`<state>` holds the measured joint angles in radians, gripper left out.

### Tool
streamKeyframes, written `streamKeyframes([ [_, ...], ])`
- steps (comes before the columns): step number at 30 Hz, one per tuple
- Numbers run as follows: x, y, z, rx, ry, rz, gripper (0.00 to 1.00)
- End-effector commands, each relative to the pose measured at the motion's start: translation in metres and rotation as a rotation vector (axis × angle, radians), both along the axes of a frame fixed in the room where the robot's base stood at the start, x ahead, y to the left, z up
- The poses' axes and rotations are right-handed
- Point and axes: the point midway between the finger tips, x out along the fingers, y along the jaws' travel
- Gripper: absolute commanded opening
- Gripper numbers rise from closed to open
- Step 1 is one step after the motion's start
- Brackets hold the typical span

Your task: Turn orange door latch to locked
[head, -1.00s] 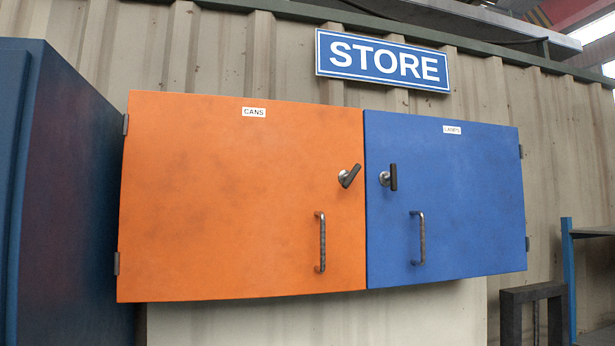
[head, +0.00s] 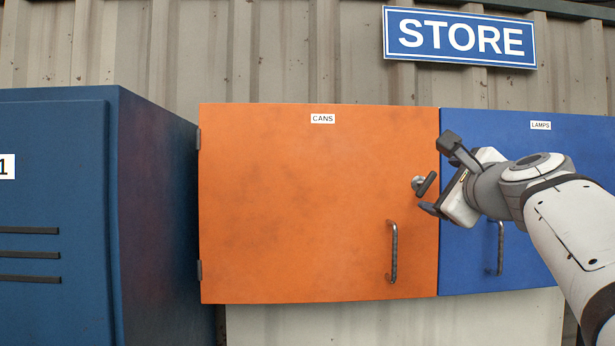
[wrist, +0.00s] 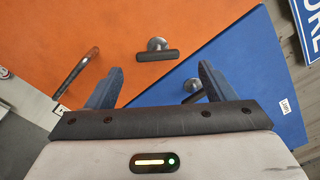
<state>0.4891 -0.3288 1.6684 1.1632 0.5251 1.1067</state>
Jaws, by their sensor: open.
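The orange door (head: 300,200), labelled CANS, is shut. Its latch (head: 426,184) is a dark lever on a round silver base near the door's right edge, slanting up to the right. In the wrist view the latch (wrist: 157,54) lies beyond and between my finger tips, apart from both. My gripper (head: 438,177) is open and empty, in front of the seam between the doors, close to the latch. In the wrist view my gripper (wrist: 157,82) shows two blue-grey fingers spread wide.
The blue door (head: 470,140), labelled LAMPS, adjoins on the right, partly behind my arm; its latch (wrist: 193,88) is partly hidden by a finger. The orange door's handle (head: 393,252) hangs below the latch. A dark blue locker (head: 60,200) stands at left.

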Motion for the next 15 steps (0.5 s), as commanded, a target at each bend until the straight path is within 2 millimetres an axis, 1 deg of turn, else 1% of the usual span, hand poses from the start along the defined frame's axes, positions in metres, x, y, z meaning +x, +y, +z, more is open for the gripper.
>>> streamKeyframes([
  [3, 0.02, 0.001, 0.0, 0.001, 0.005, 0.005, 0.76],
  [9, 0.052, 0.001, 0.0, -0.002, 0.006, 0.004, 0.76],
  [12, 0.062, 0.002, -0.001, -0.003, 0.006, 0.006, 0.76],
  [15, 0.068, 0.001, -0.002, -0.004, 0.006, 0.004, 0.76],
])
